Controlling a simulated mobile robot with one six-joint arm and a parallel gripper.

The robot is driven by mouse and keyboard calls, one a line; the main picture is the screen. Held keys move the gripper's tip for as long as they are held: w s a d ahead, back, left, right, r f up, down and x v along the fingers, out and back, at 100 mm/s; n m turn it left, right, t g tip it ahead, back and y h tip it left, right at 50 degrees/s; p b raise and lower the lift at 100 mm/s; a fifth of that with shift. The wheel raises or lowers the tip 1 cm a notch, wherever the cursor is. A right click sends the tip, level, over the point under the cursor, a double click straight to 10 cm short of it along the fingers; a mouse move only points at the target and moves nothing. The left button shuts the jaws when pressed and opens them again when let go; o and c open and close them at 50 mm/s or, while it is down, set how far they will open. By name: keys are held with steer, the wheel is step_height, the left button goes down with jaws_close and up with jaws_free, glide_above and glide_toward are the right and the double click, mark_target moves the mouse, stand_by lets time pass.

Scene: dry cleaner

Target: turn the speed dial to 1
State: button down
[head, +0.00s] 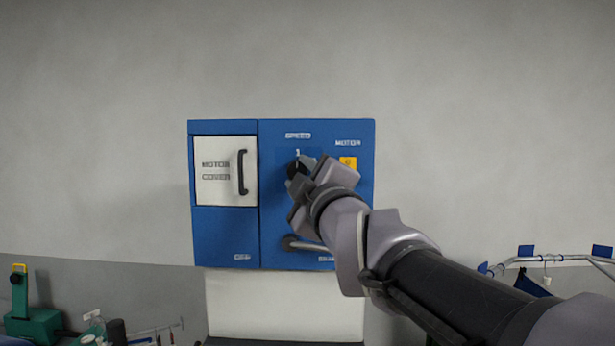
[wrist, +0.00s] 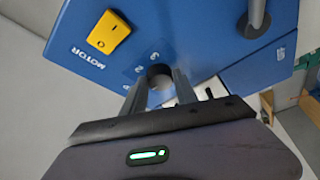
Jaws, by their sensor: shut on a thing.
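The speed dial is a dark round knob (wrist: 159,74) on the blue control panel (head: 225,225). In the wrist view it sits between the tips of my gripper (wrist: 158,88), which is shut on it. In the head view my gripper (head: 297,180) reaches the panel just below the "SPEED" label (head: 298,135), with a "1" mark above it. My gripper and arm hide most of the dial there. In the wrist view the numbers 2 and 3 show beside the knob. I cannot tell which number the dial points to.
A yellow motor switch (head: 348,162) is right of the dial; it also shows in the wrist view (wrist: 108,33). A grey lever (head: 303,244) is below. A white motor cover (head: 226,171) with a black handle is at left. A blue-and-grey rail (head: 560,258) stands at lower right.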

steer(key=c, duration=0.9)
jaws_free()
steer(key=shift+d, duration=0.1)
steer(key=shift+c, duration=0.2)
steer(key=b+v, duration=0.2)
steer(key=v, duration=1.5)
steer(key=s+d+f+m+g+h+b, duration=0.15)
steer(key=d+f+m+b, duration=0.35)
steer(key=f, duration=0.8)
steer(key=s+d+f+m+g+h+b, duration=0.1)
steer(key=f+m+g+h+b, duration=0.2)
steer(key=f+b, duration=0.7)
steer(key=s+d+f+m+g+h+b, duration=0.1)
steer(key=d+f+m+g+h+b, duration=0.3)
steer(key=f, duration=1.1)
steer(key=s+a+f+m+g+y+b, duration=0.1)
steer(key=s+f+m+b, duration=0.2)
steer(key=f, duration=0.6)
steer(key=s+a+f+m+g+y+b, duration=0.1)
steer(key=s+f+m+g+y+b, duration=0.1)
steer(key=f, duration=0.6)
steer(key=s+a+f+m+g+y+b, duration=0.1)
steer(key=s+f+m+g+b, duration=0.1)
steer(key=s+f, duration=0.4)
step_height(320, 180, down, 4)
steer(key=m+b, duration=0.1)
steer(key=b, duration=0.1)
steer(key=shift+s+a+r+m+b, duration=0.15)
steer(key=shift+s+a+m+b, duration=0.15)
steer(key=shift+a+b, duration=0.05)
